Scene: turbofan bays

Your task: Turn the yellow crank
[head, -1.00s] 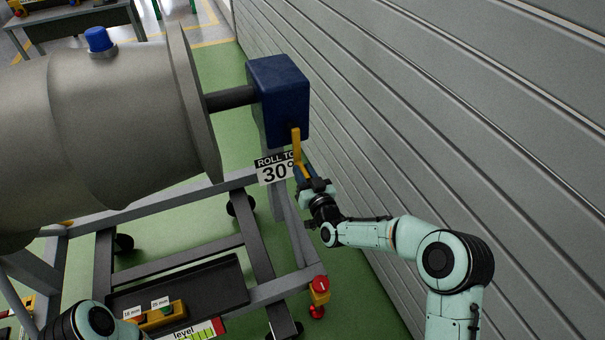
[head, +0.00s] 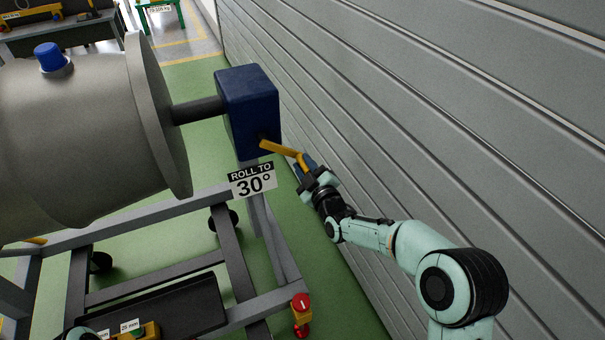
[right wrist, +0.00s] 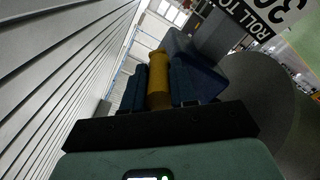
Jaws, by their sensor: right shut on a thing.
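The yellow crank (head: 282,149) is mounted on the dark blue gearbox (head: 248,108) at the end of the engine's shaft. Its arm points right and slightly down from the box in the head view. My right gripper (head: 307,170) is shut on the crank's handle. In the right wrist view the yellow handle (right wrist: 159,82) stands between the two dark blue fingers. A sign (head: 253,182) reading "ROLL TO 30°" hangs just below the box. My left gripper is not visible; only a bit of my left arm shows at the bottom left edge.
The large grey engine casing (head: 75,145) with a blue cap (head: 50,57) fills the left. It rests on a grey wheeled stand (head: 185,283). A ribbed grey wall (head: 430,120) runs close along the right.

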